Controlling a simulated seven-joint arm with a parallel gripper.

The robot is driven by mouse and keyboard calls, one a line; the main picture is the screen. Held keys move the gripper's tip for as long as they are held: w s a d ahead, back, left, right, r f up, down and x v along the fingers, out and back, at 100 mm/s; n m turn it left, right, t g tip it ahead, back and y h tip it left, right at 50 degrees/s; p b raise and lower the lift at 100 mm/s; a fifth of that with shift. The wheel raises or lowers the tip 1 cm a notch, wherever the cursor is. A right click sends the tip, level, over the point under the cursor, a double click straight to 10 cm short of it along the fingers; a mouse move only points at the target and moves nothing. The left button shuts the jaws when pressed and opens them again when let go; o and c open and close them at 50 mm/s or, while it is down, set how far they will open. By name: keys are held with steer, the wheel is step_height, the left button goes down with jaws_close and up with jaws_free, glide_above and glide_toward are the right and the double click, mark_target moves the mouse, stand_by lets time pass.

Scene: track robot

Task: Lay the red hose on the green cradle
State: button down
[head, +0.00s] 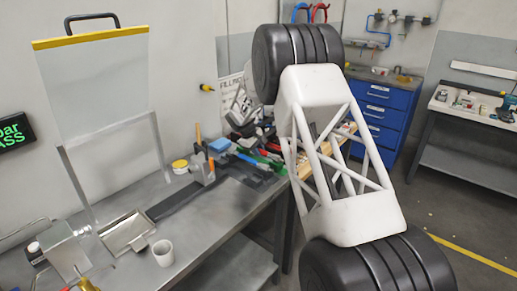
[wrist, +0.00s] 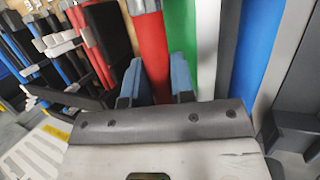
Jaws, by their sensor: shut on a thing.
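In the wrist view my gripper (wrist: 157,84) has its two blue-grey fingers on either side of a red hose (wrist: 151,52), shut on it. The hose runs up and away from the gripper between the fingers. A green strip (wrist: 180,28), which looks like the green cradle, lies just right of the hose, close alongside. I cannot tell whether the hose touches it. Another red length (wrist: 92,45) lies to the left among dark and blue parts. In the head view my white arm covers much of the area, and the hose in the grip cannot be made out.
A blue strip (wrist: 258,45) and grey parts lie right of the gripper. In the head view the grey workbench (head: 205,225) carries a white cup (head: 163,252), a metal tray (head: 126,232) and a clear upright panel (head: 95,85). A blue drawer cabinet (head: 375,120) stands behind.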

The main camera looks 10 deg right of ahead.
steer(key=shift+f, duration=0.2)
stand_by(0.3)
steer(key=c, duration=0.9)
jaws_free()
steer(key=v, duration=0.7)
steer(key=shift+a+r, duration=0.15)
steer(key=shift+r, duration=0.2)
